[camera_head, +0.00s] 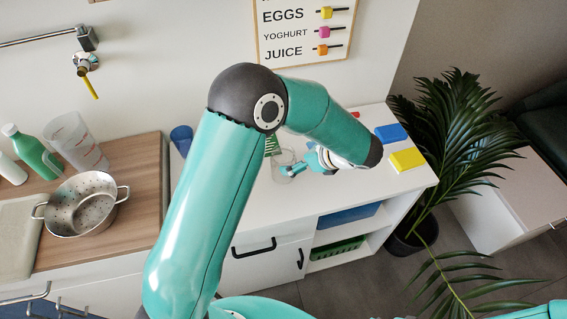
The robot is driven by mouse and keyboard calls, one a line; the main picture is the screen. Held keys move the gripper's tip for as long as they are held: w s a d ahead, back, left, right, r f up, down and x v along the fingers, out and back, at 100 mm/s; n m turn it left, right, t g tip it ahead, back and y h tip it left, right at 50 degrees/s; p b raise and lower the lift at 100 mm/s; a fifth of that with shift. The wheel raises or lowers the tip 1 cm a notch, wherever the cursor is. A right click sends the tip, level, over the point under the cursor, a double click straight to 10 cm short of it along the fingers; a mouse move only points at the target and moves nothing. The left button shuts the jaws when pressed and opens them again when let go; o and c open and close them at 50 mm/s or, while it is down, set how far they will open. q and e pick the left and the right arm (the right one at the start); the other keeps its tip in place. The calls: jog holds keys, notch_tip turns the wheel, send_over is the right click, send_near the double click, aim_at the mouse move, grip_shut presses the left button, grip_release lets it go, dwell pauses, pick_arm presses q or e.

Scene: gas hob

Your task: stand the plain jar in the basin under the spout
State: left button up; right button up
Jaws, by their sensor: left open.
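My left gripper (289,169) is at the white counter, partly hidden behind my own arm. It is open, with its fingers pointing left. A clear glass-like vessel (283,157), possibly the plain jar, stands right at the fingertips. I cannot tell whether they touch it, and my arm covers part of the area. My right gripper is not in view.
A metal colander (82,204), a clear measuring jug (75,142) and a green bottle (32,150) stand on the wooden board at left. A blue cup (181,138) is behind my arm. Blue (391,133) and yellow (407,160) blocks lie at the counter's right end.

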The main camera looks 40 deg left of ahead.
aim_at(292, 160)
pick_arm(q)
jog(key=p+x, duration=0.1)
jog(key=x, duration=0.4)
jog(key=shift+s+f+p, duration=0.15)
jog(key=shift+f+p, duration=0.05)
jog(key=shift+p, duration=0.15)
jog(key=shift+a+f, duration=0.35)
jog(key=c, duration=1.3)
jog(key=shift+c, duration=0.6)
jog(key=shift+r, duration=0.15)
